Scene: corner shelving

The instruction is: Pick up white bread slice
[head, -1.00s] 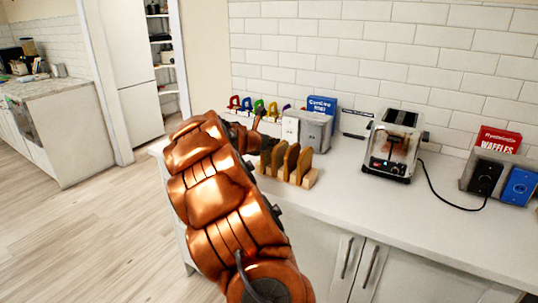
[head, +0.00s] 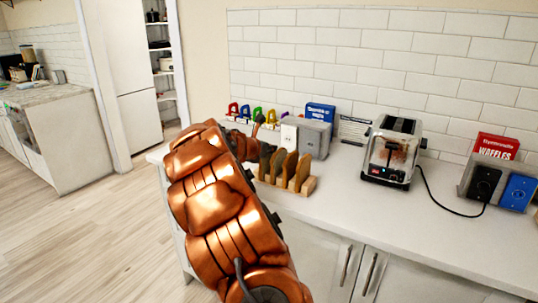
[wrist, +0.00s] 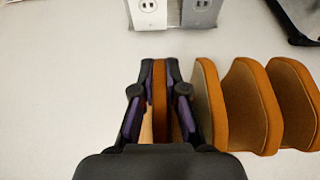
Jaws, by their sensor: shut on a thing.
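Several bread slices with brown crusts stand upright in a wooden rack (head: 309,186) on the counter. In the wrist view my gripper (wrist: 159,75) is shut on the leftmost slice (wrist: 159,100), seen edge-on between the two fingers. The other slices (wrist: 208,100) stand just right of the gripper, the nearest close to the right finger. In the head view my copper arm hides part of the gripper and the left end of the rack. I cannot tell whether the held slice has lifted clear of the rack.
A toaster (head: 392,150) with a cord stands right of the rack. A grey outlet box (head: 313,138) is behind the rack. A red waffles box (head: 496,147) and another outlet box (head: 487,181) are at the right. The counter front (head: 400,220) is clear.

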